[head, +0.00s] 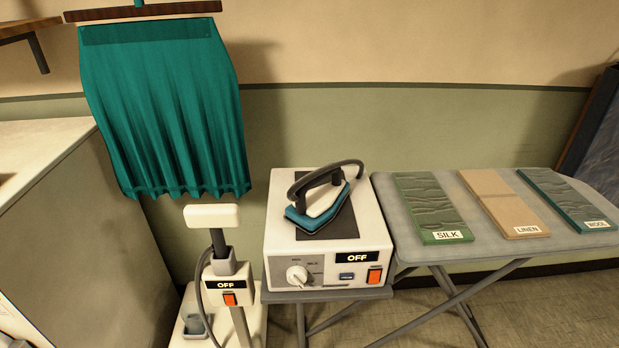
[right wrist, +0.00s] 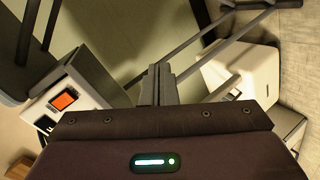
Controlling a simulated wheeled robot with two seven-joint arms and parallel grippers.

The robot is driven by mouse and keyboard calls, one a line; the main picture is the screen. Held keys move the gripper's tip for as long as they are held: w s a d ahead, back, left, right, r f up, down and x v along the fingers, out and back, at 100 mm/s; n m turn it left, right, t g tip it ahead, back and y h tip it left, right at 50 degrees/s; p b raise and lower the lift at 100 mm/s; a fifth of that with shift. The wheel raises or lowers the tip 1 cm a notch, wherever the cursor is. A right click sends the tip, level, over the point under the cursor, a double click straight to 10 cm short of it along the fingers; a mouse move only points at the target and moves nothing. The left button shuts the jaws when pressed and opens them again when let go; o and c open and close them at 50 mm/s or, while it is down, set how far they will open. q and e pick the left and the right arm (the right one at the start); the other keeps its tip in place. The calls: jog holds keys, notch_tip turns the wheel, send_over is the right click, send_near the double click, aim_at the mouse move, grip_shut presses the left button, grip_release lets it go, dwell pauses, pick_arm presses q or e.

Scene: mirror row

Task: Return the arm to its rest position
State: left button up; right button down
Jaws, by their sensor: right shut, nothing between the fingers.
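My right gripper (right wrist: 157,84) shows in the right wrist view, its fingers together with nothing between them. It points at an area with grey stand legs and floor, and I see no contact with anything. In the head view neither of my arms shows. The left gripper is in no view.
A blue iron (head: 318,207) rests on a white station (head: 330,262) marked OFF. A steamer (head: 229,284), also marked OFF, stands to its left below a hanging teal cloth (head: 160,110). An ironing board (head: 395,205) at right holds silk, linen and wool samples.

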jog(key=s+d+f+m+g, duration=0.1)
jog(key=s+f+m+g, duration=0.2)
jog(key=s+f, duration=0.45)
jog(key=s+d+f+m+g, duration=0.2)
jog(key=s+f+g, duration=0.15)
jog(key=f, duration=0.65)
jog(key=s+f+m+g, duration=0.2)
jog(key=s+f+m, duration=0.1)
jog(key=s, duration=0.6)
jog(key=s+d+f+m+g, duration=0.1)
jog(key=s+f+m+g, duration=0.2)
jog(key=s+f, duration=0.3)
jog(key=s, duration=0.2)
jog(key=shift+s+d+h, duration=0.2)
jog(key=shift+s+h, duration=0.1)
jog(key=shift+s, duration=0.1)
jog(key=shift+g, duration=0.25)
